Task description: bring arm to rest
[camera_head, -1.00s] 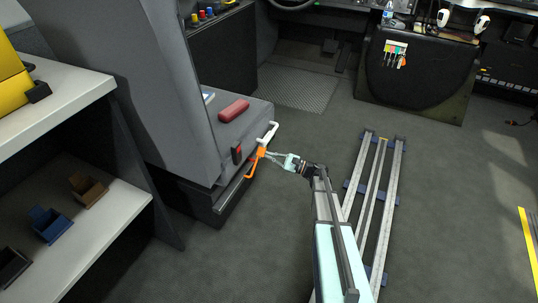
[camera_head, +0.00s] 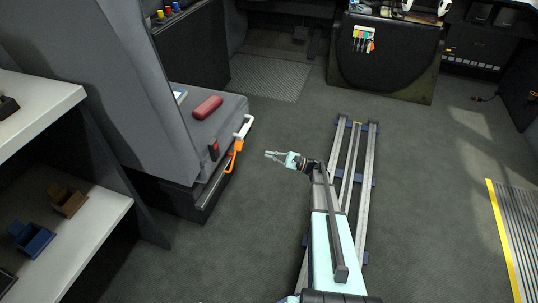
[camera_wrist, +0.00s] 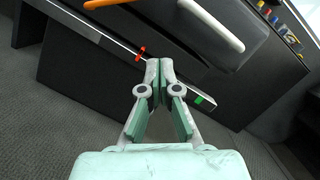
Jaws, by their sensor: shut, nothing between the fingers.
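My gripper (camera_head: 268,155) is in the head view, to the right of the grey seat box and clear of it over the open floor. My arm reaches up to it from the bottom of the picture. In the wrist view my gripper (camera_wrist: 159,62) shows its fingertips together with nothing between them. The orange handle (camera_head: 235,152) hangs at the box's right edge, apart from my fingers. A white handle (camera_head: 244,127) is just above it. Both the white handle (camera_wrist: 214,24) and part of the orange handle (camera_wrist: 100,3) show at the top of the wrist view.
A red cushion-like item (camera_head: 207,107) lies on the seat box (camera_head: 185,140). Floor rails (camera_head: 368,190) run beside my arm. White shelves (camera_head: 85,235) with small boxes stand left. A black console (camera_head: 385,60) with coloured tags is at the back. The floor between box and rails is clear.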

